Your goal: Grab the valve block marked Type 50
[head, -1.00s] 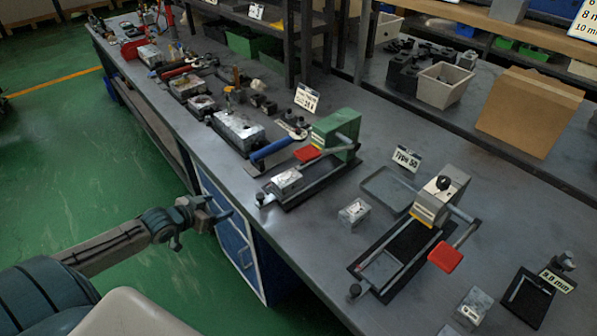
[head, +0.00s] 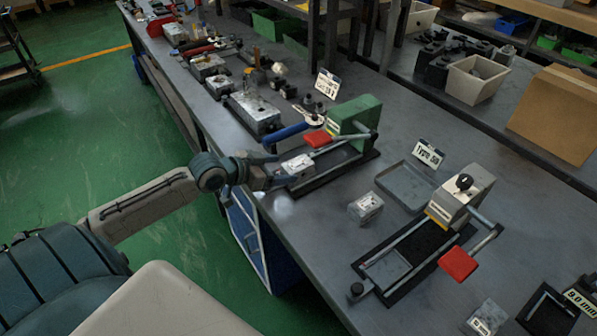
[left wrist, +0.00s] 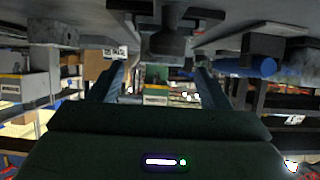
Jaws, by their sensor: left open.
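The sign reading Type 50 (head: 428,152) stands behind a shallow grey tray (head: 407,187) on the bench. A small silver valve block (head: 366,208) lies just left of that tray; its own marking is too small to read. Another silver block (head: 297,165) sits on the green fixture's base, and a third (head: 488,317) lies at the lower right. My left gripper (head: 282,170) is open at the bench edge, its fingertips close to the block at the green fixture. Contact cannot be told. Its two spread fingers (left wrist: 160,85) show in the left wrist view with nothing seen between them. My right gripper is out of view.
A grey fixture (head: 461,198) with a red paddle (head: 458,264) stands right of the silver block by the tray. A cardboard box (head: 558,113) is at the back. Bench front near the middle is bare.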

